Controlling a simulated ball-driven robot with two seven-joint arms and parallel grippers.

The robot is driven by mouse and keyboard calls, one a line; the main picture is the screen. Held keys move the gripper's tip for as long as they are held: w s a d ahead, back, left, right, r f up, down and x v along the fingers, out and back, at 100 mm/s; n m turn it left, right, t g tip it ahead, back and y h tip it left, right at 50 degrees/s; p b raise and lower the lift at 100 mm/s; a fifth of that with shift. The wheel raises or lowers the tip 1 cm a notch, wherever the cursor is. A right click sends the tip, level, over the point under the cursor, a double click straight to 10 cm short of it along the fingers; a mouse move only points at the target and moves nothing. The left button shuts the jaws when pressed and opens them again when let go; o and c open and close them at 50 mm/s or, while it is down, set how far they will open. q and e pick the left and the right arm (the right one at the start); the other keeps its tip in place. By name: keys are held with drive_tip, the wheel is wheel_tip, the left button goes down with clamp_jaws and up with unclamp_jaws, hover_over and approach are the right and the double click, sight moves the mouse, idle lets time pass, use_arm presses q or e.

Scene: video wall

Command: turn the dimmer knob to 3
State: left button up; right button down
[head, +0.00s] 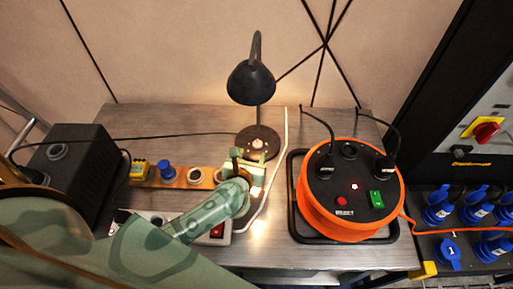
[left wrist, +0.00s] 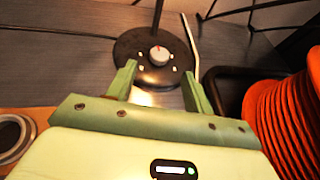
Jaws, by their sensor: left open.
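The dimmer knob (head: 257,143) is a small pale knob on the round dark base (head: 270,148) of a black desk lamp (head: 251,83). In the left wrist view the knob (left wrist: 158,55) shows a small red mark towards its far side, with small pale marks around it on the base. I cannot read any numbers there. My left gripper (head: 247,165) is open and just in front of the lamp base. In the left wrist view its two green fingers (left wrist: 158,76) point at the base, with the knob beyond and between them, apart from both. My right gripper is not in view.
An orange cable reel (head: 310,212) with a black top stands right of the lamp on the grey table (head: 200,120). A wooden strip (head: 145,181) with several fittings, a power strip (head: 217,236) and a black box (head: 85,165) lie left. A pale cable runs beside the lamp base.

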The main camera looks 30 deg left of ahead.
sight(257, 144)
use_arm(q)
drive_tip(key=b+x, duration=0.1)
drive_tip(key=x, duration=0.5)
drive_tip(key=shift+w, duration=0.1)
drive_tip(key=c, duration=1)
